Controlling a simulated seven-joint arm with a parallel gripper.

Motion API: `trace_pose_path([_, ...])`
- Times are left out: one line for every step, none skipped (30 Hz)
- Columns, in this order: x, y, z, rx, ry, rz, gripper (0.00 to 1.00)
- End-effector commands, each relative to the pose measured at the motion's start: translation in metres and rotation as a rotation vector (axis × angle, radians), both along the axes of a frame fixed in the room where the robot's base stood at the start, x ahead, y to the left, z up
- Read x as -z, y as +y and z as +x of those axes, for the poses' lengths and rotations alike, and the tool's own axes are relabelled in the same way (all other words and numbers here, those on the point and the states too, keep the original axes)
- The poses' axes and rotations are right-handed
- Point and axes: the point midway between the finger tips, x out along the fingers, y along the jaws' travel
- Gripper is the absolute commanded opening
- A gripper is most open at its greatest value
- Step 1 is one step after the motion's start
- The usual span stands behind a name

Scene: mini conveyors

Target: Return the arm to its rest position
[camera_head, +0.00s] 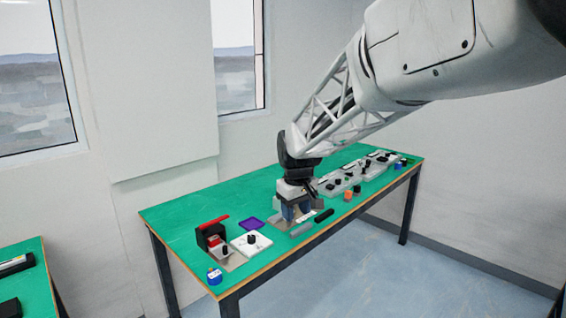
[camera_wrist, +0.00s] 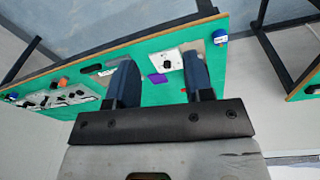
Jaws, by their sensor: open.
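My gripper (camera_head: 294,211) hangs from my arm over the middle of the green-topped table (camera_head: 185,218). In the wrist view my gripper (camera_wrist: 160,85) shows two dark blue fingers spread well apart, with nothing held between them.
Left of my gripper are a purple tray (camera_head: 250,223), a white plate with a black knob (camera_head: 262,244), a black and red device (camera_head: 211,235) and a blue round item (camera_head: 214,276). Several grey units (camera_head: 340,183) stand to the right. An orange item (camera_head: 348,195) sits near the front edge.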

Motion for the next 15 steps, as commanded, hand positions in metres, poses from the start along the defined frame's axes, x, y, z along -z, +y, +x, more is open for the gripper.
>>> trace_pose_path([-0.005, -0.008, -0.012, 0.02, -0.005, 0.003, 0.47])
trace_pose_path([-0.007, -0.013, -0.019, 0.032, -0.007, 0.004, 0.47])
trace_pose_path([-0.01, -0.018, -0.027, 0.046, -0.01, 0.005, 0.47])
trace_pose_path([-0.012, -0.022, -0.034, 0.058, -0.012, 0.006, 0.47])
trace_pose_path([-0.014, -0.026, -0.041, 0.07, -0.014, 0.008, 0.47])
trace_pose_path([-0.016, -0.032, -0.05, 0.086, -0.017, 0.009, 0.47])
trace_pose_path([-0.018, -0.036, -0.056, 0.097, -0.019, 0.011, 0.47])
trace_pose_path([-0.019, -0.04, -0.063, 0.109, -0.021, 0.012, 0.47])
trace_pose_path([-0.021, -0.045, -0.072, 0.125, -0.024, 0.014, 0.47])
trace_pose_path([-0.022, -0.048, -0.079, 0.136, -0.025, 0.015, 0.47])
trace_pose_path([-0.023, -0.052, -0.086, 0.148, -0.027, 0.017, 0.47])
trace_pose_path([-0.025, -0.057, -0.095, 0.164, -0.03, 0.018, 0.47])
trace_pose_path([-0.026, -0.061, -0.103, 0.176, -0.032, 0.02, 0.47])
trace_pose_path([-0.027, -0.064, -0.109, 0.188, -0.035, 0.021, 0.47])
trace_pose_path([-0.028, -0.069, -0.119, 0.203, -0.037, 0.022, 0.47])
